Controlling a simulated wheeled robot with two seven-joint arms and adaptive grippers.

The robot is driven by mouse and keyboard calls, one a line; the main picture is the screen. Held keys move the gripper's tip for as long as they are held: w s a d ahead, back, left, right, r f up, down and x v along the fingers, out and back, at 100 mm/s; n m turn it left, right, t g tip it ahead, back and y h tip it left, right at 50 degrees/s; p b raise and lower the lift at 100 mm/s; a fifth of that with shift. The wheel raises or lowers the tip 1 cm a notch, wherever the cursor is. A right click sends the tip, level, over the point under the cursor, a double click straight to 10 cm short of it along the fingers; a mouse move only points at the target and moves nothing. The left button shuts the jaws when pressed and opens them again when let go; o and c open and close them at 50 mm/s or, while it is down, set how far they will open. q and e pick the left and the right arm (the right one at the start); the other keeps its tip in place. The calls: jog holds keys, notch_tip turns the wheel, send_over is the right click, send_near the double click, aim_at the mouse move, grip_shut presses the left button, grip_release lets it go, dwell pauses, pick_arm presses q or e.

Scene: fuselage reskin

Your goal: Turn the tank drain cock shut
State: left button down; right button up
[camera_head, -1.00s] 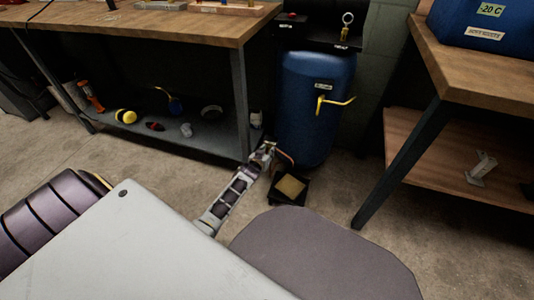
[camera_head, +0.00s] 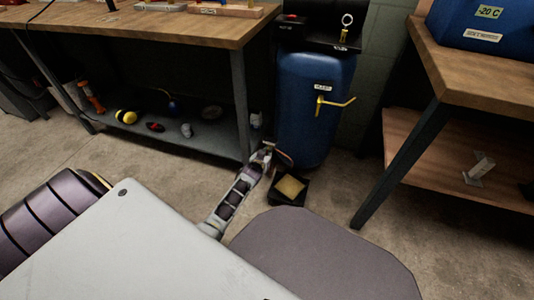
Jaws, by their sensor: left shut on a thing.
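The blue tank (camera_head: 308,110) stands upright between the two benches, with a yellow lever (camera_head: 336,101) on its front. My left gripper (camera_head: 268,148) is low at the tank's lower left side, at the end of my grey arm. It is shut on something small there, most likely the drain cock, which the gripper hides. A dark curved piece shows just right of the gripper. My right gripper is out of view.
A black tray with a tan pad (camera_head: 290,187) lies on the floor in front of the tank. The left bench (camera_head: 245,95) has a lower shelf with several small items. The right bench (camera_head: 402,155) has a leg close by.

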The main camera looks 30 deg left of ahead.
pick_arm(q)
jog(key=c, duration=1.6)
grip_release()
jog(key=shift+o, duration=0.2)
jog(key=v, duration=1.2)
jog(key=shift+f, duration=0.1)
jog(key=shift+s+d, duration=0.1)
jog(key=shift+d, duration=0.05)
